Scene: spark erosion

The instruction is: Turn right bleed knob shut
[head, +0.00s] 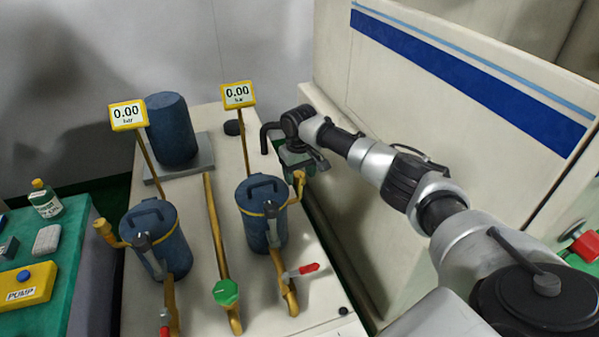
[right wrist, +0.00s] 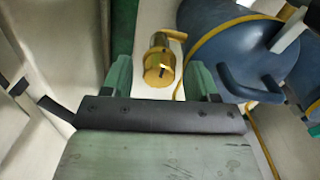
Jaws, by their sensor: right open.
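The right bleed knob (head: 299,178) is a small brass piece on the side of the right blue filter canister (head: 262,215). In the right wrist view the brass knob (right wrist: 158,68) faces the camera, with a dark slot mark on its end. My right gripper (head: 302,168) is just above and beside the knob. In the right wrist view the green fingers of this gripper (right wrist: 162,80) are apart, one on each side of the knob in the picture. I see no clear contact with it. My left gripper is not in view.
A left canister (head: 158,240) with its own brass knob (head: 103,228) stands beside brass pipes and a green valve knob (head: 226,291). Gauges (head: 238,94) and (head: 128,115) read 0.00. A red-handled valve (head: 302,270) is low front. A large machine wall (head: 440,110) bounds the right.

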